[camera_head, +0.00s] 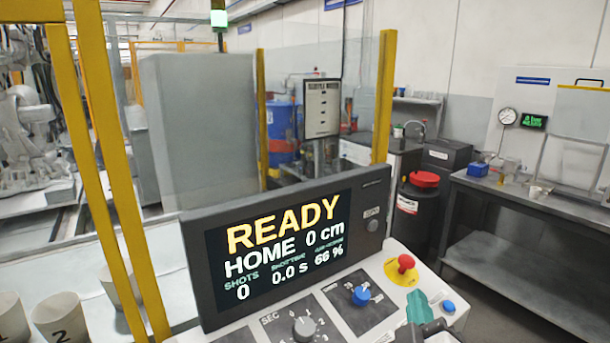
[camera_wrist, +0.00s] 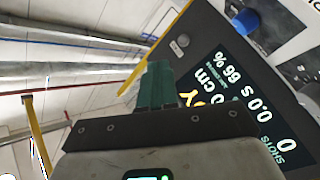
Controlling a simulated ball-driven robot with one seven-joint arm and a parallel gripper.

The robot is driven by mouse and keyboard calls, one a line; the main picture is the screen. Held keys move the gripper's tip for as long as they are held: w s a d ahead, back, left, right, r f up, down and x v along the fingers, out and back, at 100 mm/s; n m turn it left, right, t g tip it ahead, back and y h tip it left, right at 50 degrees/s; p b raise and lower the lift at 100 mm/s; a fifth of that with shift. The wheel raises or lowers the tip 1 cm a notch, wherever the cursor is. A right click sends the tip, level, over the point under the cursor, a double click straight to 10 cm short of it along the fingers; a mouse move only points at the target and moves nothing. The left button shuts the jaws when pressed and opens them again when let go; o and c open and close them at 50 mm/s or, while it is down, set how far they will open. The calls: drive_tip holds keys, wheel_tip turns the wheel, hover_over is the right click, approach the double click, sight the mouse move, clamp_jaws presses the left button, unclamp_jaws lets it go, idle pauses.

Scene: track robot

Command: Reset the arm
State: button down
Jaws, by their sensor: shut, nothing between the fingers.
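My gripper (camera_head: 419,306) shows at the lower right of the head view as teal fingers over the right part of the control panel (camera_head: 265,335). In the wrist view the teal fingers of my gripper (camera_wrist: 156,82) are together and empty, beside the panel's screen. The screen (camera_head: 285,248) reads READY, HOME 0 cm, SHOTS 0, 0.0 s and 66 %. The panel carries a grey SEC dial (camera_head: 304,328), a blue knob (camera_head: 361,296), a red mushroom button (camera_head: 406,263) on a yellow base, and a small blue button (camera_head: 448,306) just right of my fingers.
Yellow posts (camera_head: 384,95) and clear guard panels stand behind the panel. White numbered cups (camera_head: 60,318) stand at lower left. A grey bench (camera_head: 540,203) is at the right, with a black drum (camera_head: 412,215) beside it. Dark floor between panel and bench looks clear.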

drive_tip(key=s+d+f+m+g, duration=0.3)
drive_tip(key=s+d+f+g, duration=0.15)
drive_tip(key=f, duration=0.45)
drive_tip(key=s+d+f+m+g, duration=0.2)
drive_tip(key=s+d+f+g, duration=0.3)
drive_tip(key=f, duration=0.4)
drive_tip(key=s+f+m+g+y, duration=0.1)
drive_tip(key=s+f+g, duration=0.3)
drive_tip(key=s, duration=0.7)
drive_tip(key=s+f+m+g+y, duration=0.2)
drive_tip(key=s+f+g, duration=0.1)
drive_tip(key=s+f, duration=0.6)
drive_tip(key=shift+s+g+y, duration=0.3)
drive_tip(key=shift+s+g, duration=0.05)
drive_tip(key=shift+s, duration=0.85)
drive_tip(key=shift+d, duration=0.1)
